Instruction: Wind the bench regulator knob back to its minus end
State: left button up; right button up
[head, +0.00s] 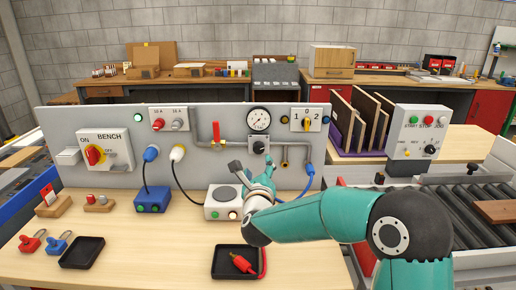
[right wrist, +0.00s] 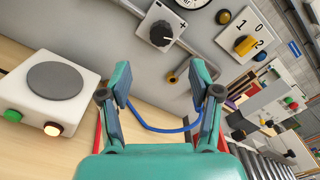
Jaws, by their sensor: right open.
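The regulator knob (right wrist: 161,33) is a dark round knob on a small white plate marked with a plus at its right corner in the right wrist view. In the head view the knob (head: 258,147) sits on the grey panel just below a round gauge (head: 259,119). Its pointer setting is too small to tell for sure. My right gripper (head: 254,168) is in front of the panel, a little below the knob. In the right wrist view its open, empty fingers (right wrist: 162,85) stand apart, with the knob beyond them and not touched. My left gripper is out of view.
A selector (head: 306,119) with a yellow handle is right of the gauge. A white box with a grey disc (right wrist: 56,80) stands left. A black tray (head: 228,262) is below.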

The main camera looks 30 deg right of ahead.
aim_at(258, 150)
jog(key=p+x, duration=0.3)
jog(key=x, duration=0.7)
jog(key=shift+w+d, duration=0.2)
jog(key=shift+w, duration=0.15)
jog(key=c, duration=1.1)
jog(key=shift+c, duration=0.2)
